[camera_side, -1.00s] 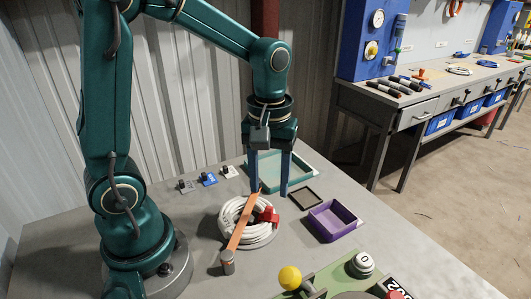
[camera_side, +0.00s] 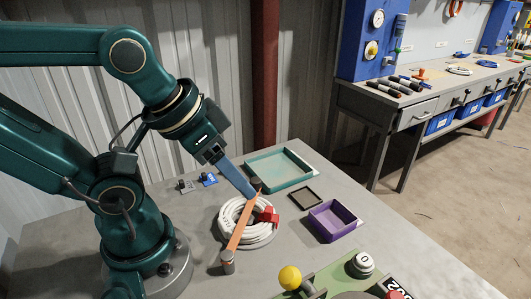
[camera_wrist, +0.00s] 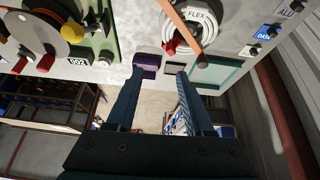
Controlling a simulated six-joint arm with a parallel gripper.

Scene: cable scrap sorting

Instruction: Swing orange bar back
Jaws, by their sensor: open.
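The orange bar (camera_side: 238,238) lies across the white cable coil (camera_side: 224,222) on the grey table. A grey post (camera_side: 228,262) stands at its near end and a dark knob (camera_side: 256,183) at its far end. A red clip (camera_side: 268,215) sits on the coil's right side. My gripper (camera_side: 249,194) slants down from the upper left, its blue fingertips close to the bar's far end; contact cannot be told. In the wrist view my gripper (camera_wrist: 160,74) is open with nothing between the fingers, and the bar (camera_wrist: 182,24) with its knob (camera_wrist: 207,61) shows to their right.
A teal tray (camera_side: 305,164), a small dark tray (camera_side: 304,197) and a purple tray (camera_side: 350,213) stand to the right. A green fixture with a yellow ball (camera_side: 290,277) is at the front. Label tags (camera_side: 208,180) lie behind the coil.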

